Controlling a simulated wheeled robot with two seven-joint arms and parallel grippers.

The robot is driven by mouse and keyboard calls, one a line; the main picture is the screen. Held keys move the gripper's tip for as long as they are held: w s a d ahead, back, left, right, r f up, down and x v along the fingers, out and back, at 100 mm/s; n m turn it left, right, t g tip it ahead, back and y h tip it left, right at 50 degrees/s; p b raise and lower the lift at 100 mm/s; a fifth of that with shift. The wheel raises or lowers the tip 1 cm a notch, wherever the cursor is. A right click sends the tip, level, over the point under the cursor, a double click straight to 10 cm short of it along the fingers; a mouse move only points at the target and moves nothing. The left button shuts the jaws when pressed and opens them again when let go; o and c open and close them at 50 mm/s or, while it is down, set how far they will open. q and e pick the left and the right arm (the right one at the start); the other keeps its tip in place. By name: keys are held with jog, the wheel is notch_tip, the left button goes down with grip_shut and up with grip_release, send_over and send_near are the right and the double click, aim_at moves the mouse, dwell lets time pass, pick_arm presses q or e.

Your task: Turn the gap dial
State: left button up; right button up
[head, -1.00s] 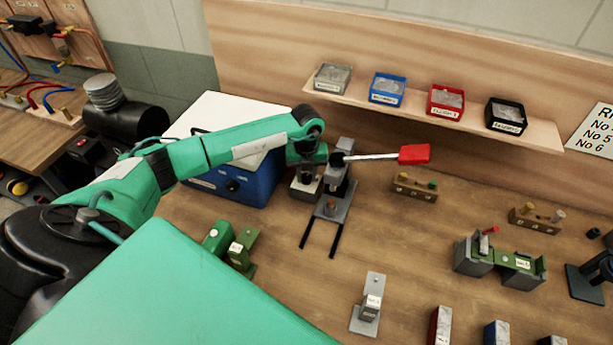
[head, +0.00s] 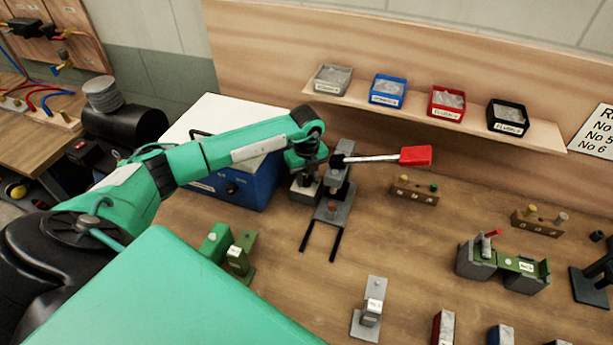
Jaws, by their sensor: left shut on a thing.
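My left gripper (head: 306,184) points down at a small grey block with a pale front plate (head: 304,194), just left of the grey lever press (head: 334,207). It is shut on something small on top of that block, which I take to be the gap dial. The dial is mostly hidden by the gripper and wrist. The press has a long lever with a red handle (head: 415,156) reaching right, and two dark rails in front. My right gripper is not in view.
A shelf with several small bins (head: 388,90) runs along the back board. Small fixtures (head: 370,310) stand to the front and right.

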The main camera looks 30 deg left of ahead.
aim_at(306, 178)
pick_arm(q)
jog(key=shift+w+a+r, duration=0.1)
jog(key=shift+r, duration=0.05)
jog(key=o, duration=0.8)
jog(key=shift+o, duration=0.8)
notch_tip(306, 178, up, 14)
jog(key=b, duration=0.4)
jog(key=shift+f, duration=0.2)
